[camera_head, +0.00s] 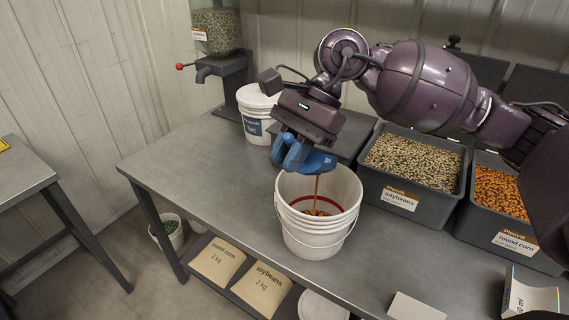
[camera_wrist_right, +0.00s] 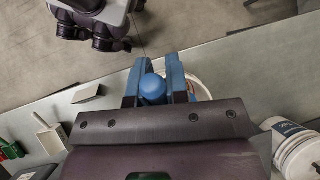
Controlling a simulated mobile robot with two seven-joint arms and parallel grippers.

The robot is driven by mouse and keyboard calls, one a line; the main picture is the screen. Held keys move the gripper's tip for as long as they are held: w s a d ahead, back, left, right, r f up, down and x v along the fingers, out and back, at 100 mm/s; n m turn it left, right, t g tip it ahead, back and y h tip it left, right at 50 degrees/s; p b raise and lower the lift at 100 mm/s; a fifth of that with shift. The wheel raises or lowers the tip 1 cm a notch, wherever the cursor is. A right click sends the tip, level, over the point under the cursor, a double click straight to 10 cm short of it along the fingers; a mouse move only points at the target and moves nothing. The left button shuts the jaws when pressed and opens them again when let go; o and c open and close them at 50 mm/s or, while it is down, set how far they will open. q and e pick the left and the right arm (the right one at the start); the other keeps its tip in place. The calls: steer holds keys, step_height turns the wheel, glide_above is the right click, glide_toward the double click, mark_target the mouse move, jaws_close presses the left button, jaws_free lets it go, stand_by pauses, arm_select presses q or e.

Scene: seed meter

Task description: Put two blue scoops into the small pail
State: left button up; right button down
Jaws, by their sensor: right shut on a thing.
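My right gripper (camera_head: 291,150) is shut on a blue scoop (camera_head: 318,162) and holds it just above the open white pail (camera_head: 300,236). A thin brown-orange stream falls from the scoop into the pail. Some orange-brown seed lies at the bottom, below a red line inside the wall. In the right wrist view, a rounded blue part of the scoop (camera_wrist_right: 153,89) sits between the blue fingers of the gripper (camera_wrist_right: 154,70); the pail's rim (camera_wrist_right: 202,89) shows partly behind them. My left gripper is not in view.
Grey bins of soybeans (camera_head: 398,198) and round corn (camera_head: 506,240) stand right of the pail. A lidded white pail (camera_head: 257,117) and a seed hopper (camera_head: 217,35) stand behind. The bench's left part is clear.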

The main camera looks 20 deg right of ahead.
steer(key=shift+w+d+r+y, duration=0.25)
steer(key=shift+d+r+y, duration=0.05)
steer(key=shift+d+r, duration=0.05)
steer(key=shift+w+d+r+g+y+b, duration=0.35)
steer(key=shift+w+d+r+g+y, duration=0.2)
steer(key=shift+d+r+g+y, duration=0.1)
steer(key=shift+w+d+r+g+y, duration=0.3)
steer(key=shift+d+r+y, duration=0.15)
steer(key=shift+r, duration=0.1)
